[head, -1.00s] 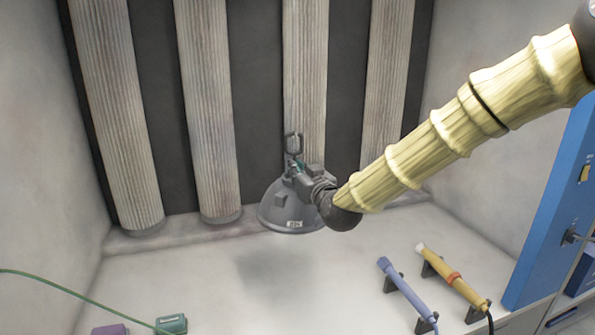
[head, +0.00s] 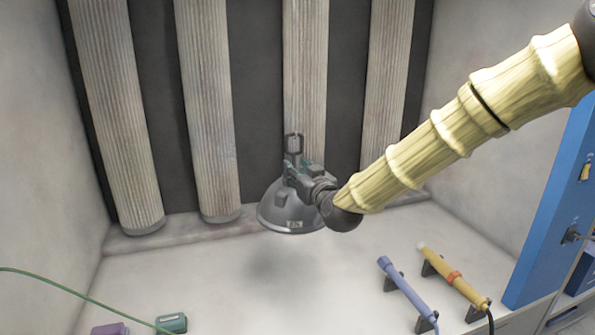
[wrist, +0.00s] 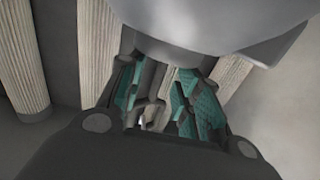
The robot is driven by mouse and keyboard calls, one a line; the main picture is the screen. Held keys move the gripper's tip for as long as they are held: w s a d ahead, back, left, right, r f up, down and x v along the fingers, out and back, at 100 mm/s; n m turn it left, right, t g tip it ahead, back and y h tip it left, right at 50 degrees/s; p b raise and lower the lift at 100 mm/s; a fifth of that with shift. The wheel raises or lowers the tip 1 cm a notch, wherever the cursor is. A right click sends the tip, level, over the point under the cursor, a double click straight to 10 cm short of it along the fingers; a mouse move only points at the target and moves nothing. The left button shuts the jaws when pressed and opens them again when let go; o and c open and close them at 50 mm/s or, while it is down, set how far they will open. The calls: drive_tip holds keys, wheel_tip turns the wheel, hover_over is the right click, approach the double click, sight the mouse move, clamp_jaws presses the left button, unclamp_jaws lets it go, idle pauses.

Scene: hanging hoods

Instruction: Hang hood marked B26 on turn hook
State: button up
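The hood (head: 284,210) is a grey dome with a pale label (head: 294,224) on its front; the characters are too small to read surely. It is in front of the third column's lower end, apparently above the bench. A dark upright loop-like fitting, perhaps the turn hook (head: 294,143), stands above it. My gripper (head: 299,163) is at the hood's top, partly covering it. In the wrist view the teal-padded fingers (wrist: 160,98) are apart, with dark hook-like parts between them. The hood's pale shell (wrist: 235,22) fills the top there. Whether the fingers touch anything is unclear.
Several ribbed columns (head: 207,110) line the back wall. A purple tool (head: 405,287) and a yellow tool (head: 452,275) rest on stands at the right. A blue panel (head: 550,200) stands at the right edge. The bench's middle is clear.

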drive_tip(key=v, duration=1.2)
drive_tip(key=s+d+f+m+g+h, duration=0.1)
drive_tip(key=s+d+f+g, duration=0.2)
drive_tip(key=f, duration=0.9)
drive_tip(key=s+d+f+m+g+h, duration=0.15)
drive_tip(key=s+f, duration=0.35)
drive_tip(key=f, duration=0.7)
drive_tip(key=s+d+f+g+h, duration=0.1)
drive_tip(key=s+d+f+g, duration=0.2)
drive_tip(key=f, duration=1)
drive_tip(key=s+d+f+m+g+h, duration=0.1)
drive_tip(key=s+d+f+g, duration=0.2)
drive_tip(key=s+f, duration=0.4)
drive_tip(key=s+d+f+g+h, duration=0.1)
drive_tip(key=s+d+f+g, duration=0.2)
drive_tip(key=s+f, duration=0.4)
drive_tip(key=s+d+f+m+g+h, duration=0.1)
drive_tip(key=s+d+f, duration=0.4)
drive_tip(key=s, duration=1.3)
wheel_tip(320, 180, down, 3)
drive_tip(key=shift+s+r+m+g+h, duration=0.15)
drive_tip(key=shift+s+m+g+h, duration=0.25)
drive_tip(key=shift+g, duration=0.55)
drive_tip(key=shift+d, duration=0.1)
